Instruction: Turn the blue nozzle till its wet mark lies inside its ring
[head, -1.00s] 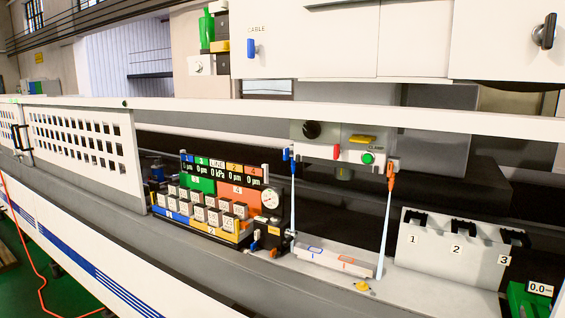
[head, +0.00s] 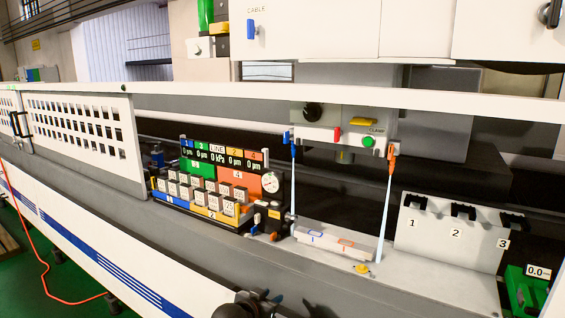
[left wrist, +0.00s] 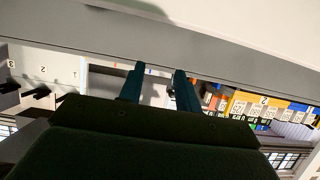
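The blue nozzle (head: 289,138) is on the left end of the white clamp unit, with a pale jet (head: 294,195) running down from it. The jet meets the left end of the white target block (head: 330,252), left of the blue ring (head: 312,238). The wet mark itself is too small to make out. A dark part of my left gripper (head: 245,303) shows at the bottom of the head view, well below the nozzle. In the left wrist view its two fingers (left wrist: 159,75) stand apart with nothing held between them. My right gripper is out of view.
An orange nozzle (head: 391,160) with its own jet stands right of the blue one, and an orange ring (head: 346,245) is on the block. A gauge panel (head: 225,185) is to the left. A numbered holder (head: 450,240) stands at right. A long white rail (head: 330,105) crosses above.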

